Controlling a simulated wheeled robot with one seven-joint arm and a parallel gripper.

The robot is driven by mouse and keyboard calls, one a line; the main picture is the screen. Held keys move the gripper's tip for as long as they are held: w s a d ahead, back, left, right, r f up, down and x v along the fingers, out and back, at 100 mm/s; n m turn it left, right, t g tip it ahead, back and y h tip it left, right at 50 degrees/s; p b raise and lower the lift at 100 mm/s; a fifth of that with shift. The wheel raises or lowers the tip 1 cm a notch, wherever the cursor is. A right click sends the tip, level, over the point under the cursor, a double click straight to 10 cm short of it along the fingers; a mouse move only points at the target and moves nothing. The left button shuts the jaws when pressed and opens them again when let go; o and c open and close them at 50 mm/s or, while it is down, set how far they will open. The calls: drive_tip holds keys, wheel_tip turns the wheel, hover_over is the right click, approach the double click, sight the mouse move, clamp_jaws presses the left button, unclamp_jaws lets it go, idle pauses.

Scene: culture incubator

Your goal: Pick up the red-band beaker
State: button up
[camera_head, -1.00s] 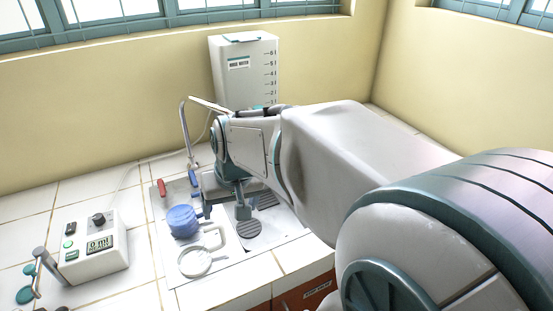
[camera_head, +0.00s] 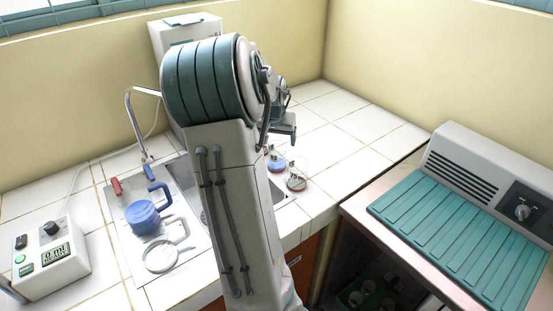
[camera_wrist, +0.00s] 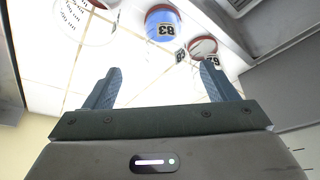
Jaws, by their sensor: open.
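Two small beakers stand on the white tiled counter right of the sink in the head view. One beaker holds blue liquid (camera_head: 277,165) and shows red near its base. The other is clear with a dark red base (camera_head: 296,184). In the wrist view, the blue beaker (camera_wrist: 163,24) has a number label and a red edge, and the clear beaker (camera_wrist: 203,47) beside it also shows a red ring. Which one is the red-band beaker I cannot tell for sure. My gripper (camera_wrist: 160,68) is open and empty, apart from both; in the head view my arm partly hides it.
A larger clear graduated vessel (camera_wrist: 85,22) is at the wrist view's upper left. The sink area holds a blue jug (camera_head: 143,217) and a clear, handled vessel (camera_head: 161,256). A control box (camera_head: 50,258) stands left. A teal-topped incubator (camera_head: 455,235) is on the right.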

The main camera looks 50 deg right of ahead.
sight(277, 154)
drive_tip(key=x, duration=0.4)
drive_tip(key=shift+f, duration=0.25)
drive_tip(key=shift+w+p+x, duration=0.1)
drive_tip(key=shift+p+x, duration=0.15)
drive_tip(key=shift+x, duration=1.25)
drive_tip(key=shift+w+p+x, duration=0.15)
drive_tip(key=shift+p+x, duration=0.1)
drive_tip(key=shift+x, duration=1.2)
drive_tip(key=shift+a, duration=0.15)
drive_tip(key=c, duration=1.1)
